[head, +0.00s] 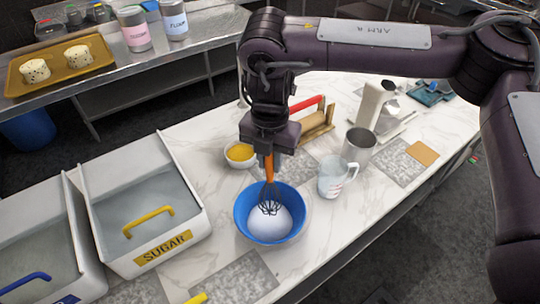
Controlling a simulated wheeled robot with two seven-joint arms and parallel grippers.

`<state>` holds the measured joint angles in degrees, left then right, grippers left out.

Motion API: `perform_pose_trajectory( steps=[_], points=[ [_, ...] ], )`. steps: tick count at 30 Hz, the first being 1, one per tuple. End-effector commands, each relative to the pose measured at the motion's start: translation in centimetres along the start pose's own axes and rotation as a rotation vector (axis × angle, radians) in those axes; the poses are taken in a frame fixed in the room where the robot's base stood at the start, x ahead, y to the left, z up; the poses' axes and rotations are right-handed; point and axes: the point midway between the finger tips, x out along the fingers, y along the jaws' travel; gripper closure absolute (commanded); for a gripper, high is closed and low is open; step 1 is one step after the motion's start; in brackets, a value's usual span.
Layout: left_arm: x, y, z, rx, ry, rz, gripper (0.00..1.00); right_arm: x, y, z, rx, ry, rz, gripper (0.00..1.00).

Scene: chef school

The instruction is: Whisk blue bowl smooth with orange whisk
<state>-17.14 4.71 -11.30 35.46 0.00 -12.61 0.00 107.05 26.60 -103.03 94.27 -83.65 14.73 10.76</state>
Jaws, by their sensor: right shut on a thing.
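A blue bowl (243,222) stands on the marble counter with a smooth-looking white content (270,222) in it. My right gripper (268,152) is directly above the bowl, pointing down, and is shut on the orange handle of the whisk (268,168). The whisk is nearly upright. Its dark wire head is inside the bowl, at or just above the white content; I cannot tell whether it touches. The gripper's fingertips are partly hidden by its body. My left gripper is not in view.
A small bowl of yellow liquid (240,163) and a clear measuring jug (330,180) stand close to the blue bowl. A metal cup (358,144) is behind the jug. The sugar bin (195,222) is at left. Bare counter (320,232) lies to the right front.

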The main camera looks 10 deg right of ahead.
Motion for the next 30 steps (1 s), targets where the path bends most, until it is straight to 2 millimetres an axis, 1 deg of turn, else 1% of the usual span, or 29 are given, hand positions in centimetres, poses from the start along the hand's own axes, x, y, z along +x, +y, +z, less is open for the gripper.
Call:
perform_pose_trajectory(
  steps=[1, 15, 21, 30],
  points=[
    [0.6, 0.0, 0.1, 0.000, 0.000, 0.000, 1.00, 0.7, 0.0, 0.0, 0.000, 0.000, 0.001, 1.00],
    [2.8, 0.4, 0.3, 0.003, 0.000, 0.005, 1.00, 4.2, 0.0, 0.1, 0.000, -0.001, 0.000, 1.00],
    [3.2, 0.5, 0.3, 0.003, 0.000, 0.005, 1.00, 5.0, 0.0, 0.0, 0.000, 0.000, 0.000, 1.00],
    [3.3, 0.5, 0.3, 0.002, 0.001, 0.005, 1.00, 5.1, 0.0, 0.0, 0.000, 0.000, 0.001, 1.00]
  ],
)
